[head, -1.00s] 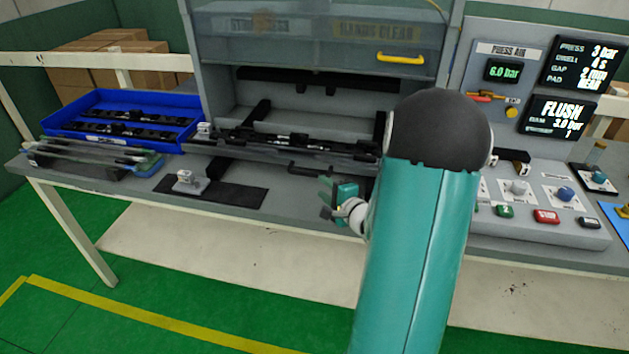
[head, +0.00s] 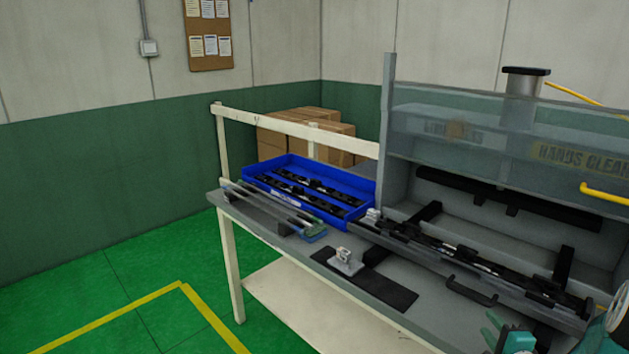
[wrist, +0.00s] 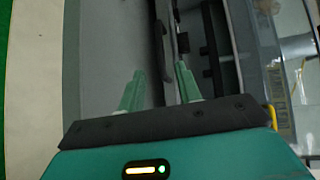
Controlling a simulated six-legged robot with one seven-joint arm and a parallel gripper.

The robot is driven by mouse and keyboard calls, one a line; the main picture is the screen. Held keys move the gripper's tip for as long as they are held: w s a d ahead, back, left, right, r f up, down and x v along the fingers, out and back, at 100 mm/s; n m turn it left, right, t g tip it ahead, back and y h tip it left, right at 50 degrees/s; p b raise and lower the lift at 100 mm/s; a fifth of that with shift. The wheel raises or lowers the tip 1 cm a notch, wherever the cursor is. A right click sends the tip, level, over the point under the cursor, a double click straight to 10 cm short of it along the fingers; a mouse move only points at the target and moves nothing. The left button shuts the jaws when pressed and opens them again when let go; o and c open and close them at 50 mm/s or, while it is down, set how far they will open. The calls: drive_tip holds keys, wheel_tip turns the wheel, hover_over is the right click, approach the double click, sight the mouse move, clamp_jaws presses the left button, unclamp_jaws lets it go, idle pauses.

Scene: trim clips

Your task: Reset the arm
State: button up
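My gripper (wrist: 158,88) shows in the wrist view with its two green fingers apart and nothing between them. In the head view my teal gripper (head: 512,340) is at the bottom right edge, partly cut off, in front of the press fixture (head: 470,262). The wrist view shows the grey bench surface and dark rails beyond the fingertips. Most of my arm is outside the head view.
A blue tray (head: 362,188) with dark trim parts sits at the bench's left end. Long strips (head: 272,208) lie in front of it. A small grey block (head: 346,262) stands on a black mat (head: 390,290). The press has a raised clear guard with a yellow handle (head: 604,194). Green floor is clear at left.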

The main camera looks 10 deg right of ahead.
drive_tip(key=a+r+n+g+h, duration=0.2)
drive_tip(key=a+r+n+g, duration=0.4)
drive_tip(key=a+r+n, duration=0.65)
drive_tip(key=s+a+n+g+y, duration=0.2)
drive_tip(key=s+a+n, duration=0.2)
drive_tip(key=s+a, duration=0.3)
drive_tip(key=s+a+r+n+g+y, duration=0.1)
drive_tip(key=s+a+n+g+y, duration=0.1)
drive_tip(key=s+a+n, duration=0.2)
drive_tip(key=s+a, duration=0.3)
drive_tip(key=a, duration=0.5)
drive_tip(key=shift+s+r, duration=0.2)
drive_tip(key=shift+s, duration=0.15)
